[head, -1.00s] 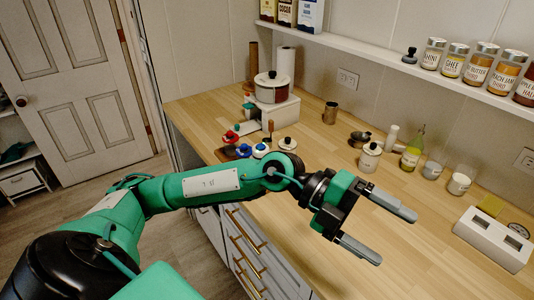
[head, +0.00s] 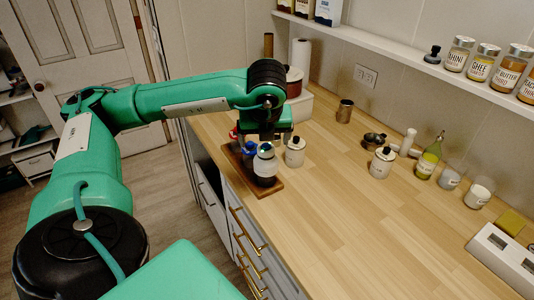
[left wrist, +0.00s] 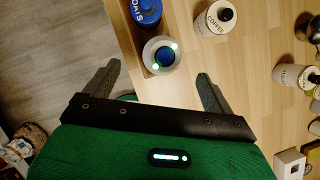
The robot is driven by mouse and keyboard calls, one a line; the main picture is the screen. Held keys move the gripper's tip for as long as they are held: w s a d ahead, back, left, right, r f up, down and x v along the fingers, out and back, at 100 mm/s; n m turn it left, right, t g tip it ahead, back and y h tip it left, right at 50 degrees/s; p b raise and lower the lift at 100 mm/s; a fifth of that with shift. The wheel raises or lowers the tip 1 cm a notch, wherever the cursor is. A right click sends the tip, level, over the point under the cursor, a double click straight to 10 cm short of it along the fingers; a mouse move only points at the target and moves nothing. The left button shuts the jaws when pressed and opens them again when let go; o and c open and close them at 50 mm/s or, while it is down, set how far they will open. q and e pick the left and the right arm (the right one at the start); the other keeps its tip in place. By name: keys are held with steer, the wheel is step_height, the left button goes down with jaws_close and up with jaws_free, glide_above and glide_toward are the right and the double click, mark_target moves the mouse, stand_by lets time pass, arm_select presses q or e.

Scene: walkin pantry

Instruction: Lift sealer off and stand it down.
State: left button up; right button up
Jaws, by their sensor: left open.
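The round, pale sealer (head: 265,152) with small green lights sits on top of a dark jar (head: 264,180) at the front end of a wooden board (head: 285,187). In the left wrist view the sealer (left wrist: 160,56) is seen from above, with bright green spots and a blue middle. My left gripper (head: 268,138) reaches over the board from above. In the left wrist view its open fingers (left wrist: 157,84) are spread to both sides of the sealer, which lies just beyond them; I see no contact. My right gripper is not in view.
A blue-lidded oats jar (left wrist: 147,12) stands close beside the sealer. A white coffee canister (head: 295,152) stands to its right. The middle of the wooden counter (head: 345,215) is clear.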

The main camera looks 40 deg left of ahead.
mark_target(265, 148)
arm_select(q)
steer(key=x, duration=0.5)
steer(key=shift+p, duration=0.3)
steer(key=shift+w+f+p, duration=0.2)
steer(key=shift+f+p, duration=0.2)
steer(key=p+x, duration=0.1)
steer(key=x, duration=0.2)
steer(key=shift+w+f, duration=0.15)
steer(key=shift+f, duration=0.1)
steer(key=shift+w+f, duration=0.1)
steer(key=shift+f, duration=0.3)
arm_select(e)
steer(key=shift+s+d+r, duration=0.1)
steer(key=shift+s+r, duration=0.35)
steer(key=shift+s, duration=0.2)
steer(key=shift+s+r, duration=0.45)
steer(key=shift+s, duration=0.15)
arm_select(q)
steer(key=c, duration=1.2)
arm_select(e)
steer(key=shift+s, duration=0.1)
